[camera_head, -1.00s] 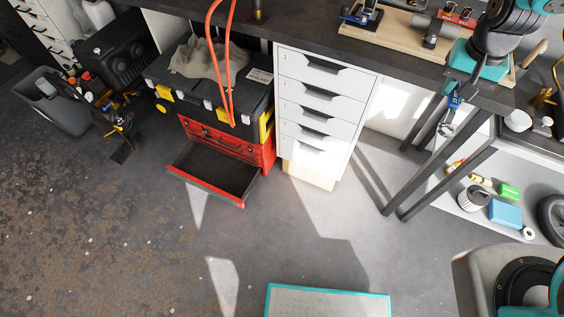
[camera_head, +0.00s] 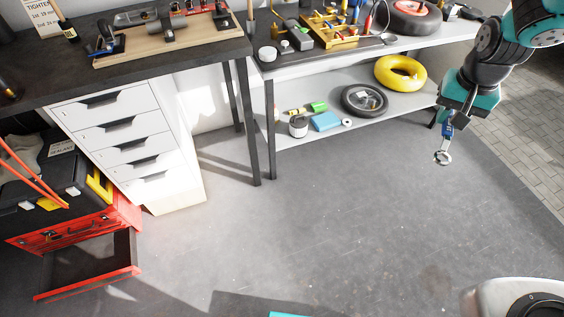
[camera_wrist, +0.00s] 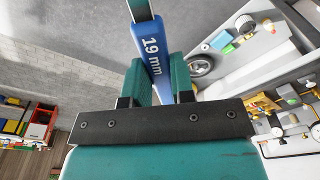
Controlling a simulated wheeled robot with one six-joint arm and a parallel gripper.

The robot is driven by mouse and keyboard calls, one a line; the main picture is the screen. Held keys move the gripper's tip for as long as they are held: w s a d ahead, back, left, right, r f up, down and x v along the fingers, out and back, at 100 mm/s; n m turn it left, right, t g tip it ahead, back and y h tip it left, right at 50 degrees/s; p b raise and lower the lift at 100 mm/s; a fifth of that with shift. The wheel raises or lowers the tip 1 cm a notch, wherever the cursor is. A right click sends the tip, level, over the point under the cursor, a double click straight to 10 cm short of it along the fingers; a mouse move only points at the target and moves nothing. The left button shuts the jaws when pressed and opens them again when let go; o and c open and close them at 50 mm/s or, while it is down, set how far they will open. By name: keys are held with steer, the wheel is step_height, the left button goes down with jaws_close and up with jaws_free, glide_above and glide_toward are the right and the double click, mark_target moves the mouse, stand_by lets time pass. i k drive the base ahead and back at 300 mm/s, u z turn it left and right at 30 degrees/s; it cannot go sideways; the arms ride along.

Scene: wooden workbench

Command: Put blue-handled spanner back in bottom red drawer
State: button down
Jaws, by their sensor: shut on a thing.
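The blue-handled spanner (camera_head: 443,157) hangs from my gripper (camera_head: 455,117) at the right of the head view, its ring end down over open floor. In the wrist view the blue handle (camera_wrist: 151,50), marked "19 mm", sits between the teal fingers (camera_wrist: 160,80). My gripper is shut on it. The bottom red drawer (camera_head: 88,268) is pulled out at the lower left, low to the floor. The part of its inside that shows looks empty. My gripper is far to the right of the drawer.
A black and yellow toolbox (camera_head: 55,180) sits on the red chest (camera_head: 75,230). A white drawer unit (camera_head: 130,150) and dark bench legs (camera_head: 243,130) stand between drawer and gripper. A shelf (camera_head: 350,122) holds a yellow ring and a wheel. The middle floor is clear.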

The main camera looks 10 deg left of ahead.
mark_target(95, 271)
steer(key=u, duration=0.2)
steer(key=i, duration=1.2)
steer(key=u, duration=0.95)
steer(key=i, duration=0.9)
steer(key=u, duration=1.9)
steer(key=i, duration=0.95)
steer(key=u, duration=0.75)
steer(key=i, duration=0.5)
steer(key=u, duration=0.05)
